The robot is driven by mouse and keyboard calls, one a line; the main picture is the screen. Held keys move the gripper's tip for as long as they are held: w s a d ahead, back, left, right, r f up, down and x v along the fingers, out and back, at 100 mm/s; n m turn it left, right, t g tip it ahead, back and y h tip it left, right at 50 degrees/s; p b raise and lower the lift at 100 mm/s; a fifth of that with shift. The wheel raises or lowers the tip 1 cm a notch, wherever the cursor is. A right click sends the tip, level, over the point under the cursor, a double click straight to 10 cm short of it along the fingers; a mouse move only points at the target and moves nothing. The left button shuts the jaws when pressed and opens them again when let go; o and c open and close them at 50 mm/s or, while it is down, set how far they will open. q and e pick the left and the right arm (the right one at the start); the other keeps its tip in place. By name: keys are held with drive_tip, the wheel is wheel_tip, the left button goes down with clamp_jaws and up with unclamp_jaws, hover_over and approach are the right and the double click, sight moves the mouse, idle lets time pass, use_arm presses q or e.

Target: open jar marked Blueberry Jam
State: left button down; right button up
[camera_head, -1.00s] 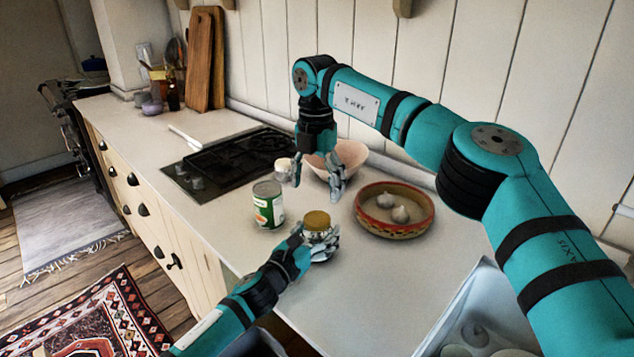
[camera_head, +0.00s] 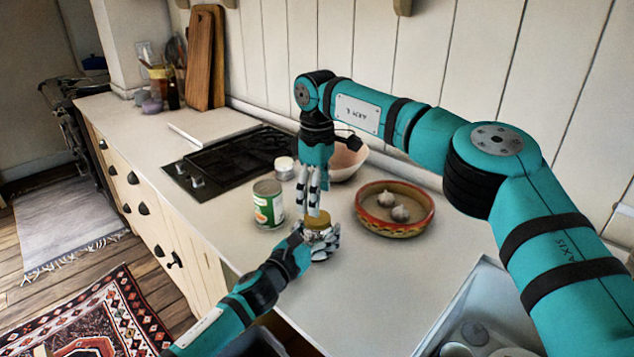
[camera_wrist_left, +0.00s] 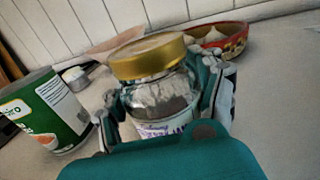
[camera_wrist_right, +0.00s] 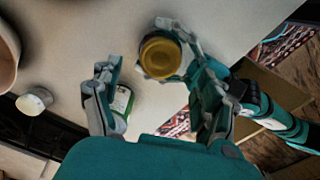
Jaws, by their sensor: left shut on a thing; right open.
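The jar (camera_wrist_left: 165,99) is glass with a gold lid (camera_wrist_left: 147,56) and stands on the counter. Its label shows in the left wrist view, but I cannot read it all. My left gripper (camera_head: 320,246) is shut around the jar's body, below the lid. My right gripper (camera_head: 314,212) is open and points down above the jar, its fingertips just over the lid in the head view. In the right wrist view the gold lid (camera_wrist_right: 160,57) lies ahead of the open fingers of my right gripper (camera_wrist_right: 155,95), with nothing between them.
A green-labelled can (camera_head: 268,204) stands left of the jar. A patterned bowl (camera_head: 395,210) with garlic is at the right. A pink bowl (camera_head: 347,162) and a small white-sided jar (camera_head: 284,168) stand behind, near the black hob (camera_head: 232,159).

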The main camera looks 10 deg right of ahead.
sight(317, 219)
drive_tip(key=shift+f, duration=2.6)
